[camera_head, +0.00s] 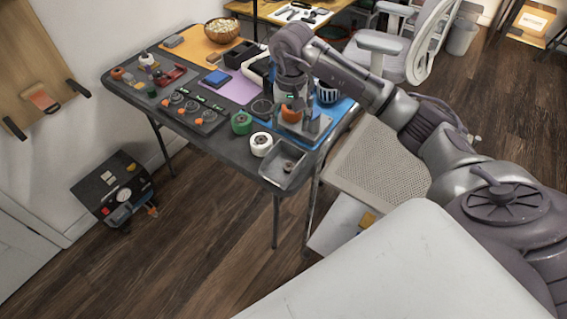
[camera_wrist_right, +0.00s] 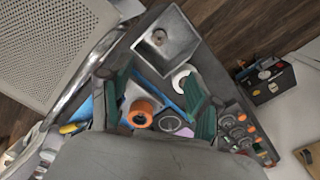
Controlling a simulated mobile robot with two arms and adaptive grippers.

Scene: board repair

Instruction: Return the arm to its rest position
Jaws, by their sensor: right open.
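My right arm reaches in from the right in the head view, with its gripper (camera_head: 297,117) pointing down over the near right end of the dark table (camera_head: 215,136). In the right wrist view the gripper (camera_wrist_right: 160,105) has its two green-padded fingers spread apart. An orange ring-shaped piece (camera_wrist_right: 141,112) shows between the fingers, below them; no object is seen held. In the head view an orange piece (camera_head: 291,114) shows close by the fingers, partly hidden by them. I cannot tell whether they touch. My left gripper is not in view.
A green roll (camera_head: 241,123), a white roll (camera_head: 260,144) and a grey square tray (camera_head: 285,168) sit near the gripper. A striped cup (camera_head: 327,93) stands behind it. A perforated seat (camera_head: 380,160) is right of the table.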

